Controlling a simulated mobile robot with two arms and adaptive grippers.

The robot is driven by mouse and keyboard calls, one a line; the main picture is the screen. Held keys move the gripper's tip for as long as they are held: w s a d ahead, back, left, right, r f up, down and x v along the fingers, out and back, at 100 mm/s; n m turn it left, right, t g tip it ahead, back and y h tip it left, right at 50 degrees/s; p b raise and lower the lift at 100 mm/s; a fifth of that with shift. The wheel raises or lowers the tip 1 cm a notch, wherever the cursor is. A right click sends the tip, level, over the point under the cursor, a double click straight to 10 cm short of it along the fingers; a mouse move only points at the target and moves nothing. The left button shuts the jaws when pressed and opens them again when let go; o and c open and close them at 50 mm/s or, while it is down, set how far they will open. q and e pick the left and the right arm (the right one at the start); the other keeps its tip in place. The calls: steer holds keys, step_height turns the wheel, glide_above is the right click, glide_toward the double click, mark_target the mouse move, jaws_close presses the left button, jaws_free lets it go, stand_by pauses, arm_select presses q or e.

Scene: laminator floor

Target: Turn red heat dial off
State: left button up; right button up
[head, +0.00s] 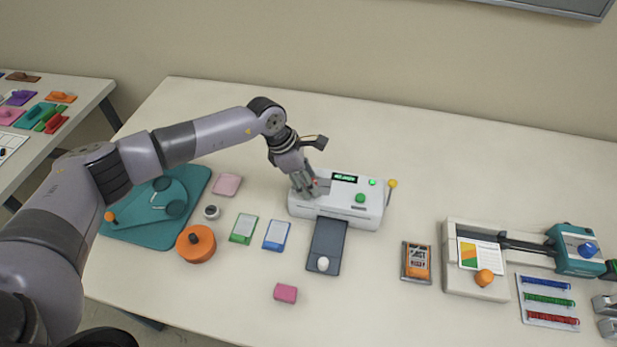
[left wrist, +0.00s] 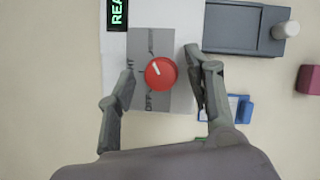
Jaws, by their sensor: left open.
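The white laminator (head: 337,205) stands on the table with a lit green display (head: 344,178). In the left wrist view the red heat dial (left wrist: 160,73) sits on a grey label plate (left wrist: 158,40). Its white mark points to the upper left of the picture, and the word OFF shows below and left of the dial. My left gripper (head: 311,190) is over the left end of the laminator and largely hides the dial in the head view. Its open fingers are on either side of the dial (left wrist: 162,75); whether they touch it is unclear. My right gripper is out of view.
The laminator has a green knob (head: 360,198) and an orange-tipped lever (head: 392,184) at its right. A dark tray (head: 326,245) with a white knob extends in front. An orange round object (head: 196,243) and small cards lie left. A paper trimmer (head: 470,282) stands right.

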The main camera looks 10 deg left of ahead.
arm_select(q)
steer(key=c, duration=1.1)
